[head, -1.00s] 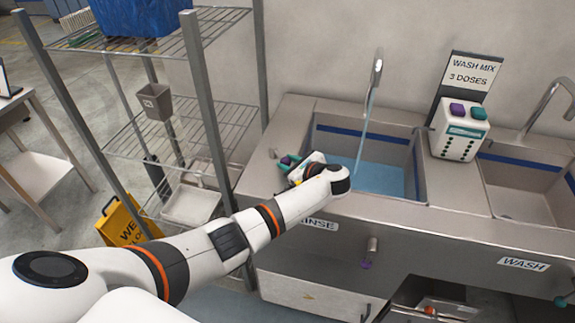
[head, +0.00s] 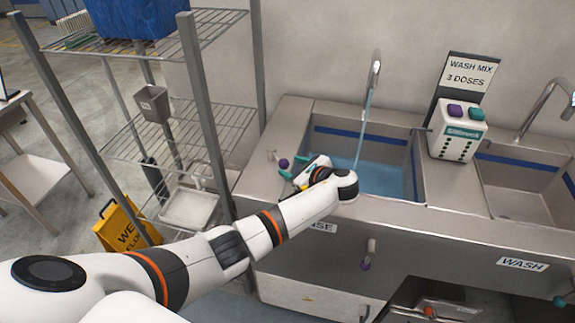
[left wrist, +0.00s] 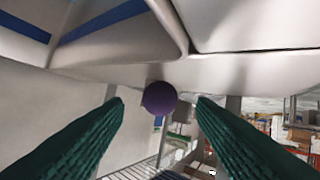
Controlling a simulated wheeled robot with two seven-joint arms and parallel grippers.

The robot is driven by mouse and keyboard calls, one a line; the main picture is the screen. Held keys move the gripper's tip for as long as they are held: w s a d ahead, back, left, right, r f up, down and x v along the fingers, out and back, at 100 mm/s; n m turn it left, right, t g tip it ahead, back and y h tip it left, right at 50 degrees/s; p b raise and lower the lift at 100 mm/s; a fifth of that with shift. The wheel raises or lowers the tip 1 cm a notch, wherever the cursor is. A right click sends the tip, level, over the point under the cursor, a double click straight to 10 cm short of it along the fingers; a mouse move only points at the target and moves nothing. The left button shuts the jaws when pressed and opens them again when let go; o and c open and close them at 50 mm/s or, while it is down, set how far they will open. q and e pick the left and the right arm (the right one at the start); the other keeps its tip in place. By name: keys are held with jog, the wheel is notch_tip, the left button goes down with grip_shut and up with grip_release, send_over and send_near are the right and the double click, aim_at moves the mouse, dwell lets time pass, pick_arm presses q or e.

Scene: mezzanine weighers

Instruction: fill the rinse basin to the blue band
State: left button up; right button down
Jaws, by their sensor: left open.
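The rinse basin (head: 424,192) is the left sink. A blue band (head: 365,137) runs around its inner walls. A stream (head: 362,132) falls from its tap (head: 376,70) into blue water (head: 385,180), whose surface sits below the band. A purple knob (head: 283,163) on a lever stands at the basin's left rim. My left gripper (head: 292,167) is open, just right of the knob and apart from it in the head view. In the left wrist view the purple knob (left wrist: 160,98) shows between the spread green fingers, beyond their tips. My right gripper is out of view.
A wash basin (head: 517,205) and a two-button dispenser (head: 458,130) stand to the right. Another purple-ended handle (head: 367,262) sticks out of the front panel. A wire shelf rack (head: 200,100) and a yellow floor sign (head: 122,226) are close on the left.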

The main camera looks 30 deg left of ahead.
pick_arm(q)
jog(key=v, duration=0.8)
jog(key=shift+s+d+r+b, duration=0.15)
jog(key=shift+s+d+b, duration=0.05)
jog(key=shift+d+b, duration=0.2)
jog(key=shift+a, duration=0.1)
